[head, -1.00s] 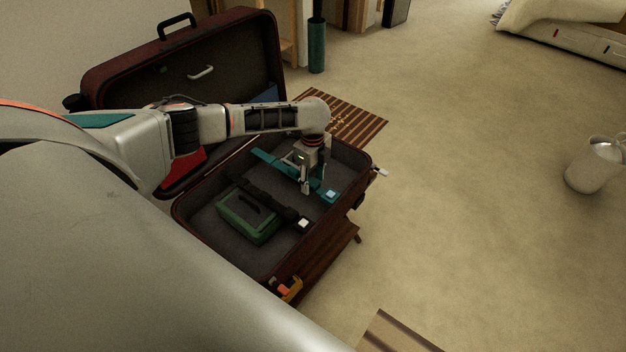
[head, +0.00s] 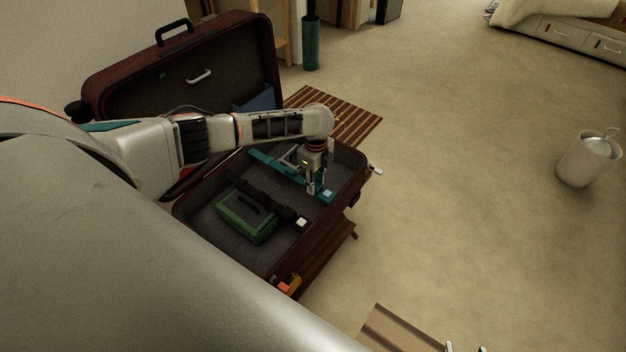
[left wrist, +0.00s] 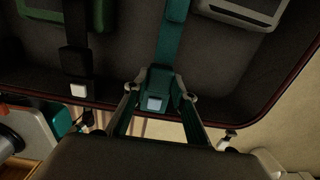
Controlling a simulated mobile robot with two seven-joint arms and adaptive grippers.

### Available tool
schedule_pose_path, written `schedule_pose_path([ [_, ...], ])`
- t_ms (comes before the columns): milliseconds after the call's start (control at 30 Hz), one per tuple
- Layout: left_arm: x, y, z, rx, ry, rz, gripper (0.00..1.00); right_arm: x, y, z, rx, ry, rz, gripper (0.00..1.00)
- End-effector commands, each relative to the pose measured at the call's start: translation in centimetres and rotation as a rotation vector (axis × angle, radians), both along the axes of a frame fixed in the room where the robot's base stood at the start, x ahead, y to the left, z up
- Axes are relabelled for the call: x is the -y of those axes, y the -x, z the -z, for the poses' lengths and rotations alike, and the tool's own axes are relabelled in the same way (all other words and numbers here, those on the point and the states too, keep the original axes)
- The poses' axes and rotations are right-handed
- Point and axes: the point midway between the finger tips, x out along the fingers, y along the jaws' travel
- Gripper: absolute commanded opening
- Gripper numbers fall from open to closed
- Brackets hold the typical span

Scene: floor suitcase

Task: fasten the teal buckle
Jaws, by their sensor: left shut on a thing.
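The teal strap (head: 272,164) runs across the open suitcase toward its near right rim. My left gripper (head: 317,189) is shut on the teal buckle's tongue at the strap end. In the left wrist view, the fingertips flank this teal tongue (left wrist: 160,77). The buckle's receptacle, with a pale blue button (head: 327,194), lies just beyond the gripper near the rim; the button also shows in the left wrist view (left wrist: 155,103). Tongue and receptacle look touching; I cannot tell whether they are latched. My right gripper (head: 466,348) shows only two separated fingertips at the bottom edge.
The suitcase (head: 190,195) has its lid (head: 180,70) raised at the back. A striped mat (head: 350,115) and a metal can (head: 585,160) are on the floor. The right floor is mostly clear.

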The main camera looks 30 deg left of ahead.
Motion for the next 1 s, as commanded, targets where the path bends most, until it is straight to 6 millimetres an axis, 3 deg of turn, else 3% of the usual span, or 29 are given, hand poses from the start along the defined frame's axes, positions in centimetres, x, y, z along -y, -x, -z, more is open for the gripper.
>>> schedule_pose_path([
  [67, 0.6, 0.1, 0.1, -0.001, 0.011, 0.002, 0.00, 0.0, 0.0, 0.1, -0.001, 0.000, 0.000, 0.43],
  [100, 0.6, 0.1, 0.1, -0.001, 0.012, 0.003, 0.28, 0.0, 0.0, 0.1, -0.001, 0.000, 0.000, 0.43],
  [167, 0.7, 0.1, 0.1, -0.001, 0.012, 0.003, 0.43, 0.0, 0.1, 0.2, -0.002, 0.001, 0.000, 0.43],
  [633, 0.3, 0.0, -0.8, -0.001, 0.008, 0.002, 0.43, 0.1, 0.3, 0.5, -0.009, 0.004, -0.001, 0.43],
  [1000, 0.4, 0.0, -7.8, 0.001, 0.008, 0.003, 0.43, 0.0, 0.2, 0.4, -0.007, 0.002, 0.000, 0.43],
])
